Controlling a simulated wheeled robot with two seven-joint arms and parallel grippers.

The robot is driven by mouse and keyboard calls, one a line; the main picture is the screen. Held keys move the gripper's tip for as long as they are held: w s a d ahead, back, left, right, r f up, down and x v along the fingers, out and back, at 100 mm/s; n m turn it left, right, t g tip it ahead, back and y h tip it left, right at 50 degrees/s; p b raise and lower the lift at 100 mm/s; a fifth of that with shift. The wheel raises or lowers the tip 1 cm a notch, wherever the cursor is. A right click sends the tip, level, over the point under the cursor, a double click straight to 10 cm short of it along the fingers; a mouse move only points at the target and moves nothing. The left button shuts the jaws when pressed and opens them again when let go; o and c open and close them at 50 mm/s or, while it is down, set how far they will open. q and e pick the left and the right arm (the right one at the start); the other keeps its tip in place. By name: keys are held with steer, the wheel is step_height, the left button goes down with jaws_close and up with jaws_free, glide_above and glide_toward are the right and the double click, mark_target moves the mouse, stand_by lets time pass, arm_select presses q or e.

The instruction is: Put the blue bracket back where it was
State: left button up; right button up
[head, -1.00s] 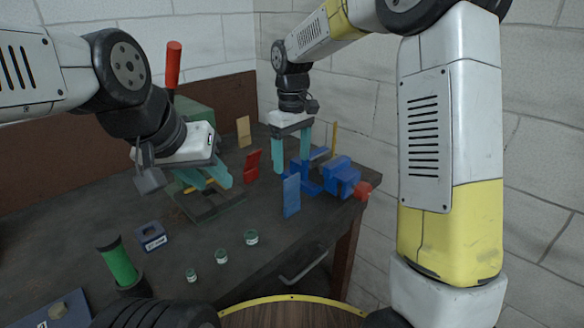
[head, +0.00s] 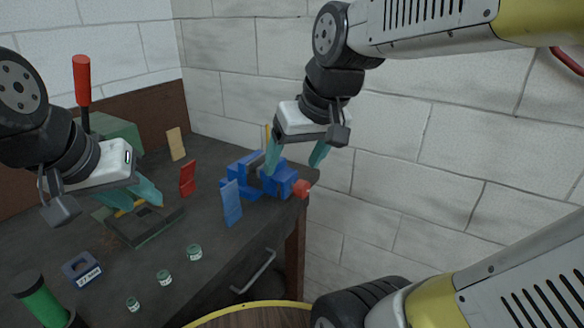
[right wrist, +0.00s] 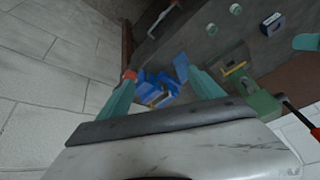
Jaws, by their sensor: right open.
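The blue bracket (head: 231,203) stands upright as a flat plate on the dark bench, near its front edge. In the right wrist view it (right wrist: 181,67) shows beside the right fingertip. My right gripper (head: 294,163) is open and empty, with its fingers around or above the blue vise-like fixture (head: 243,174); the exact height is unclear. The fixture (right wrist: 155,88) shows between the fingers in the right wrist view. My left gripper (head: 142,200) hangs over a dark green frame (head: 160,228) at the left; its jaw gap is hard to judge.
A red bracket (head: 187,178) and a tan bracket (head: 175,143) stand behind the blue one. A red knob (head: 301,188) sits at the bench's right edge. Small jars (head: 194,252), a blue-grey labelled block (head: 82,268) and a green cylinder (head: 40,304) are in front.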

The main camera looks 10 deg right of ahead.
steer(key=shift+m+t, duration=0.6)
steer(key=shift+m, duration=0.2)
steer(key=shift+s+d+f, duration=0.2)
steer(key=shift+s, duration=0.45)
steer(key=shift+s+d+f, duration=0.2)
steer(key=shift+s, duration=0.4)
steer(key=shift+s+d+f, duration=0.2)
steer(key=shift+s, duration=0.45)
